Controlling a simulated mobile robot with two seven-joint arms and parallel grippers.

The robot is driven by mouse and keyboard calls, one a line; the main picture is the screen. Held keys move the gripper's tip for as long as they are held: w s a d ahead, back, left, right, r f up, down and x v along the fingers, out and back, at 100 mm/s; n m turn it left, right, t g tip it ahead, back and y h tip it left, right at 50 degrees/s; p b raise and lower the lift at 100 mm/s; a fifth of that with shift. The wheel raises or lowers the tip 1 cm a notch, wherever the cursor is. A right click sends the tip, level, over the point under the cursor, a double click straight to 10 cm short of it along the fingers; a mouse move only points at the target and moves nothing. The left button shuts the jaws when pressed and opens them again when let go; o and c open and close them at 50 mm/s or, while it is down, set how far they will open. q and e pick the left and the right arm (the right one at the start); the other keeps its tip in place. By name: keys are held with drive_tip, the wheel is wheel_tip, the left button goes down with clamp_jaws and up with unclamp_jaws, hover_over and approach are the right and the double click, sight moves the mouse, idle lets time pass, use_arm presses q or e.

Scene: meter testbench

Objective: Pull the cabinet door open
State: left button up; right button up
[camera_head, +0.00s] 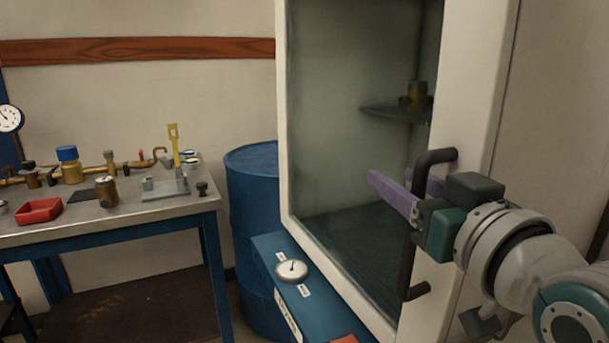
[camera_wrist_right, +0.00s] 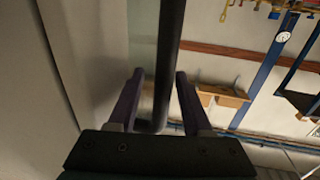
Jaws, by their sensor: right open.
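The cabinet door (camera_head: 484,85) has a white frame and a large glass pane (camera_head: 335,130), and it looks shut in the head view. A dark vertical bar handle (camera_head: 407,262) is on the right side of its frame. My right gripper (camera_head: 402,184), with purple fingers, is at the handle's middle. In the right wrist view the handle (camera_wrist_right: 170,50) runs between the two open fingers (camera_wrist_right: 160,75), with a gap visible beside it. Whether a finger touches it I cannot tell. My left gripper is not in view.
Inside the cabinet, a shelf (camera_head: 378,114) holds a brass part (camera_head: 416,96). A blue box with a gauge (camera_head: 291,270) stands before the door's lower left. A blue barrel (camera_head: 252,200) and a workbench (camera_head: 150,218) with fittings and a red tray (camera_head: 39,211) are further left.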

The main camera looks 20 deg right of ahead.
drive_tip(key=shift+c, duration=0.3)
clamp_jaws()
idle(1.1)
